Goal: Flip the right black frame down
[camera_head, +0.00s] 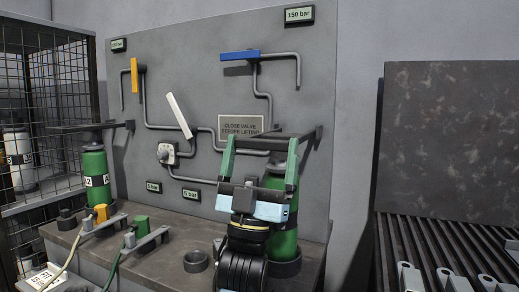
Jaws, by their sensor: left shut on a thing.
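The right black frame (308,137) juts out from the grey panel at the right, roughly level, above a green cylinder (284,243). My left gripper (261,146) reaches up in front of that cylinder, with its two green fingers at the frame's near side. It is shut on the frame, though the exact contact is hard to see. The gripper's body hides part of the cylinder and the near part of the frame. My right gripper is not in view.
A similar left black frame (88,127) sits over another green cylinder (95,181). Valve handles and pipes cover the grey panel (195,70). A bench (165,262) with clamps and hoses lies below. A mesh cage (62,80) stands at left, a ribbed rack (440,240) with brackets at right.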

